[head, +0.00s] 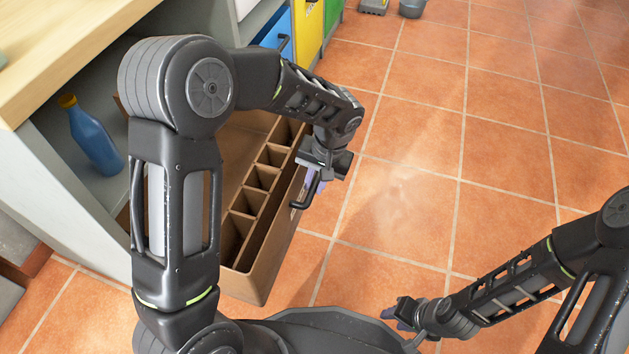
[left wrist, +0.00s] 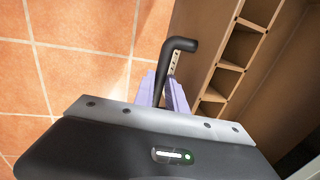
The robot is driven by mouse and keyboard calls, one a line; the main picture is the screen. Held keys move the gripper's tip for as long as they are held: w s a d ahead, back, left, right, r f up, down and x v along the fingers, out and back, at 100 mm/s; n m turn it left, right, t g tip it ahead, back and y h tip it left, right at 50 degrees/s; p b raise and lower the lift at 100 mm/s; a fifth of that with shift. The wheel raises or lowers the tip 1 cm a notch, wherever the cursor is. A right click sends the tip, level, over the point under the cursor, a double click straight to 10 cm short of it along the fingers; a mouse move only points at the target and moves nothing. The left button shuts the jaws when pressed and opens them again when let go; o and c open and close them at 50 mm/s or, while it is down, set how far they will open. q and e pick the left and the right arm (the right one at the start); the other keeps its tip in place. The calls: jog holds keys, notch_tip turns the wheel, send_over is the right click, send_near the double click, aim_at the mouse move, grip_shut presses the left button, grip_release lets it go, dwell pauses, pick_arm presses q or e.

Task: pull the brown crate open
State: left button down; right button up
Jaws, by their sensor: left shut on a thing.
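The brown crate (head: 256,285) sticks out of the shelf unit at the left of the head view, pulled out over the floor. Its inside shows a row of several small compartments along the front, and part of it is hidden behind my left arm. Its black handle (head: 305,196) is on the front face. My left gripper (head: 318,182) is at that handle and shut on it. In the left wrist view the black handle (left wrist: 176,62) runs down between the pale purple fingers. My right gripper (head: 398,316) is low at the bottom of the head view, apart from the crate; its jaws are too small to judge.
A blue bottle (head: 92,138) with an orange cap stands on the shelf, left of my arm. A wooden worktop (head: 60,45) lies above it. Blue, yellow (head: 307,25) and green fronts stand behind the crate. The tiled floor (head: 420,190) to the right is clear.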

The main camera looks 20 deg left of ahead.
pick_arm(q)
jog(key=c, duration=1.4)
grip_release()
jog(key=shift+o, duration=0.2)
jog(key=shift+r, duration=0.15)
notch_tip(320, 180, up, 7)
jog(key=d+p, duration=0.1)
jog(key=p, duration=0.2)
jog(key=shift+d+r, duration=0.2)
jog(key=shift+d, duration=0.05)
